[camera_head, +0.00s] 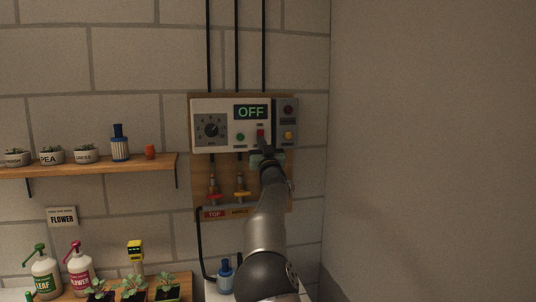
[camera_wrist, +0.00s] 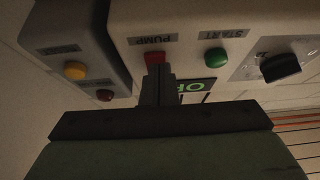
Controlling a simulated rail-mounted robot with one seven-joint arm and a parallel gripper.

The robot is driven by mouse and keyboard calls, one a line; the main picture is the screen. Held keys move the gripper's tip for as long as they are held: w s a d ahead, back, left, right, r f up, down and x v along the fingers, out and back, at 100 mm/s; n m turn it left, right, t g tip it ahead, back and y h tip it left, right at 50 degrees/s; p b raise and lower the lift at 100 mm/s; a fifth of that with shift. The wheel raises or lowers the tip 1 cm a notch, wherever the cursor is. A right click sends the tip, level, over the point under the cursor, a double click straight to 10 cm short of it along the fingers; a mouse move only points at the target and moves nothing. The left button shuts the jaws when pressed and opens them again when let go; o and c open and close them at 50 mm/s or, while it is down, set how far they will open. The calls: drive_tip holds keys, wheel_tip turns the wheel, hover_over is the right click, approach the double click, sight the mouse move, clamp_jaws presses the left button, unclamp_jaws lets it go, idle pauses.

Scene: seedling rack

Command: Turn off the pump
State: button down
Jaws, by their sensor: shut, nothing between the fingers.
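The pump control panel (camera_head: 222,113) is a white box on a wooden board on the wall. Its display (camera_head: 250,112) reads OFF in green. The red button also shows small in the head view (camera_head: 260,133). My gripper (camera_wrist: 159,72) is shut and empty, its fingertips right at the red button; I cannot tell whether they touch it. The green START button (camera_wrist: 216,57) is beside it.
A black dial (camera_head: 211,129) is on the panel's left. A grey box (camera_head: 287,124) with a yellow and a dark red button adjoins its right side. Valves with red (camera_head: 214,197) and yellow (camera_head: 242,194) handles are below. A shelf (camera_head: 100,168) with pots is at left.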

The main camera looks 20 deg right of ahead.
drive_tip(key=b+v, duration=0.9)
drive_tip(key=v, duration=0.4)
drive_tip(key=shift+f, duration=0.2)
drive_tip(key=shift+w+d, duration=0.1)
drive_tip(key=s+a+f+m+g+p, duration=0.1)
drive_tip(key=s+a+f+g, duration=0.2)
drive_tip(key=s+f+g, duration=0.6)
drive_tip(key=s+a+f+m+g+p, duration=0.15)
drive_tip(key=s+a+f+g, duration=0.35)
drive_tip(key=f, duration=0.9)
drive_tip(key=s+a+f+n+g+y, duration=0.1)
drive_tip(key=s+a+f+g, duration=0.2)
drive_tip(key=s, duration=0.8)
drive_tip(key=s+a+f+n+g+y+p, duration=0.1)
drive_tip(key=s+a+f+n+g, duration=0.1)
drive_tip(key=s+f, duration=0.4)
drive_tip(key=s+a+f+n+g+y, duration=0.1)
drive_tip(key=s+a+f+g, duration=0.3)
drive_tip(key=s, duration=1.2)
drive_tip(key=shift+a+f+g, duration=0.15)
drive_tip(key=shift+a+g, duration=0.15)
drive_tip(key=shift+a, duration=0.75)
